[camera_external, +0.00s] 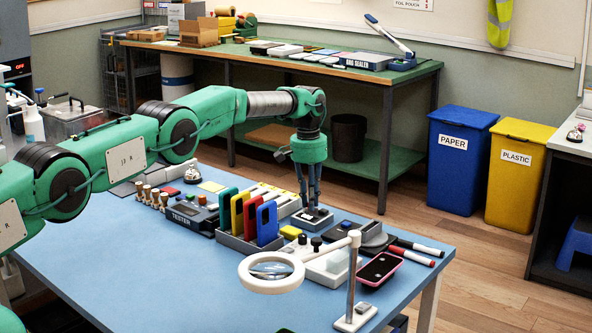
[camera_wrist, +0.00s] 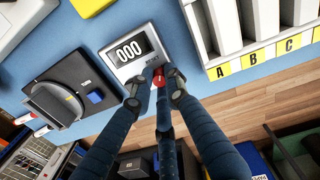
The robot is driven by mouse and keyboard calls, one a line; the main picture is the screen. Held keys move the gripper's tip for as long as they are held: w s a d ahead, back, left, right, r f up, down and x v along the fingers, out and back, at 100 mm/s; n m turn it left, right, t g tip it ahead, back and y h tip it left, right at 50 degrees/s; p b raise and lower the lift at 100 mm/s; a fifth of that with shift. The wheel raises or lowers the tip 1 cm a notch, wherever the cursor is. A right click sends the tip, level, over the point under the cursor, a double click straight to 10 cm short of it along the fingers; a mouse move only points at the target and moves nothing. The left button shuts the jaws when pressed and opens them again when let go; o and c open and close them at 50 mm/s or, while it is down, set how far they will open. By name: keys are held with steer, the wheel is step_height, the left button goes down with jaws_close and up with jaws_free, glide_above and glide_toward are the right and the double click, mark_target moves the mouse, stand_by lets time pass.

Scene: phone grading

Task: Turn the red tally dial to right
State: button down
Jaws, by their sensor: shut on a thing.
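The tally counter (camera_wrist: 116,60) is a light grey box with a dark display reading 000 and a RESET label. In the wrist view its red dial (camera_wrist: 170,73) shows between my fingertips, partly hidden by them. My gripper (camera_wrist: 158,86) is shut on the red dial. In the external view my gripper (camera_external: 314,203) points straight down onto the tally counter (camera_external: 312,217), which stands on the blue table right of the upright file slots. The dial is hidden by the fingers there, and its pointer direction cannot be made out.
White slots labelled A, B, C (camera_wrist: 237,30) stand close to the counter. A dark device with a round pad (camera_wrist: 65,100) is on its other side. Coloured phones in a rack (camera_external: 250,217) and a magnifier lamp (camera_external: 271,273) are nearer the camera. Free blue table lies at front left.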

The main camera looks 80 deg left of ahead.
steer(key=c, duration=2)
jaws_free()
steer(key=r, duration=1.2)
steer(key=shift+s+a, duration=0.15)
steer(key=shift+s, duration=0.1)
